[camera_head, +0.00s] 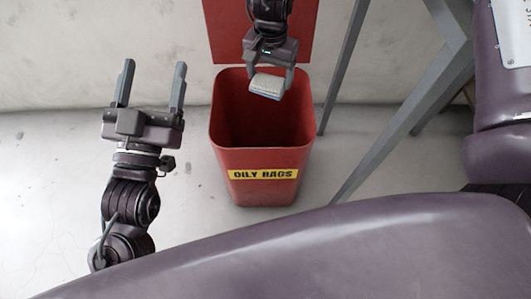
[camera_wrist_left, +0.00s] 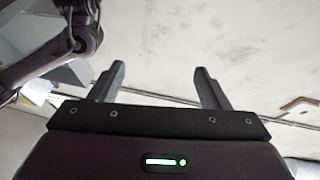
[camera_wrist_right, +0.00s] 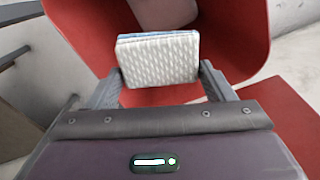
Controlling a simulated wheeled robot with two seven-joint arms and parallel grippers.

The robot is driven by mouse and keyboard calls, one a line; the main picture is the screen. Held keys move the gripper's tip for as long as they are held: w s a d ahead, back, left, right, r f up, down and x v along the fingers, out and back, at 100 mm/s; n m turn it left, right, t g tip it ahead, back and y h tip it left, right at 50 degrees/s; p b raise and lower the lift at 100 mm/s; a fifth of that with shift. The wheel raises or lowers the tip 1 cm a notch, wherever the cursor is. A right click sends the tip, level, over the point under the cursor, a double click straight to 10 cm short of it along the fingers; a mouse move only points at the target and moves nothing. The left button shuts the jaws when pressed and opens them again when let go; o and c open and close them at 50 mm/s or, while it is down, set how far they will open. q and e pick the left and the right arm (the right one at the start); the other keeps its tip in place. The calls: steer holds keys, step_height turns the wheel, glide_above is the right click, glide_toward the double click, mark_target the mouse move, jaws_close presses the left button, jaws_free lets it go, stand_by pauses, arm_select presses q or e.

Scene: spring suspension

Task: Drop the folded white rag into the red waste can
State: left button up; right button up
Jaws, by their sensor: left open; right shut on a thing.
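The folded white rag (camera_head: 267,86) is held in my right gripper (camera_head: 268,83) above the open mouth of the red waste can (camera_head: 262,189). In the right wrist view the rag (camera_wrist_right: 160,58) shows a quilted white face with a bluish edge, between the two fingers, and the red can wall (camera_wrist_right: 235,40) surrounds it. The can stands on the floor and bears a yellow "OILY RAGS" label. My left gripper (camera_head: 150,88) is open and empty, left of the can. It also shows open in the left wrist view (camera_wrist_left: 160,85).
The can's red lid (camera_head: 222,30) stands raised behind it against the pale wall. Grey metal legs (camera_head: 400,110) stand right of the can. The floor (camera_head: 50,170) at the left is clear.

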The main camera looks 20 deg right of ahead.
arm_select(q)
steer(key=shift+r, duration=0.25)
arm_select(e)
steer(key=o, duration=1)
steer(key=shift+r, duration=0.15)
step_height(320, 180, up, 4)
steer(key=shift+f+p, duration=0.1)
steer(key=shift+p, duration=0.6)
step_height(320, 180, up, 3)
steer(key=shift+r+p, duration=0.15)
steer(key=shift+p, duration=0.4)
arm_select(q)
steer(key=s+f+g+y, duration=0.3)
steer(key=f+g, duration=0.6)
steer(key=f, duration=1)
steer(key=shift+s+d, duration=0.15)
steer(key=shift+s, duration=0.05)
arm_select(e)
steer(key=shift+r, duration=0.2)
